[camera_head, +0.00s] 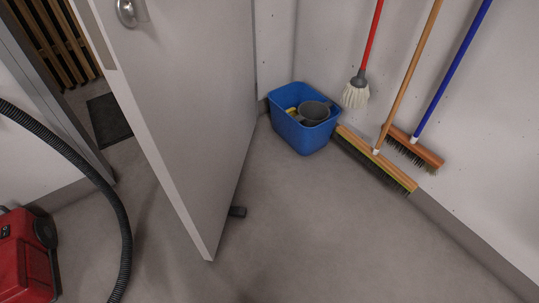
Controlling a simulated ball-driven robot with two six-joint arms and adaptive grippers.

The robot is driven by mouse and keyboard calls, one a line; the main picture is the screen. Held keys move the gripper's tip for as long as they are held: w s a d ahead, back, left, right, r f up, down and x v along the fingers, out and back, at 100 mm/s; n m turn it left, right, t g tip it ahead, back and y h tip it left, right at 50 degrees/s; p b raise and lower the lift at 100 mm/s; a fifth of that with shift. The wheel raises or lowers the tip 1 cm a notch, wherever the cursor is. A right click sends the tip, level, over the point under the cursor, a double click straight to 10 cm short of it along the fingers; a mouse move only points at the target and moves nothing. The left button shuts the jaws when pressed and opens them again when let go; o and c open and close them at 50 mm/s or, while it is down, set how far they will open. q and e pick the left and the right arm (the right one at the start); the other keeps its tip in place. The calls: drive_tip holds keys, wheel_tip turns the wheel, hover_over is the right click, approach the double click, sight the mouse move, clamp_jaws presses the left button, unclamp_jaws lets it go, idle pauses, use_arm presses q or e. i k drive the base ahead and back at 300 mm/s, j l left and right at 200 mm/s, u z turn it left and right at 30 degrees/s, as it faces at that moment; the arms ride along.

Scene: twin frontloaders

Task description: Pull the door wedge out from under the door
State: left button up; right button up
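The door (190,90) is light grey and stands open, crossing the left half of the head view, with a metal knob (126,12) near the top. The door wedge (238,211) is a small dark piece on the floor at the door's bottom edge. Its visible end sticks out on the right side of the door; the rest is hidden under or behind the door. Neither of my grippers shows in the head view.
A blue bin (303,140) holding a grey pot (313,113) stands by the wall. A mop (356,92) and two brooms (378,160) (414,148) lean there. A red vacuum (25,262) with a black hose (115,205) is at left. The floor right of the wedge is clear.

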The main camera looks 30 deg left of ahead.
sight(238, 211)
drive_tip(key=i, duration=2)
drive_tip(key=u, duration=3.95)
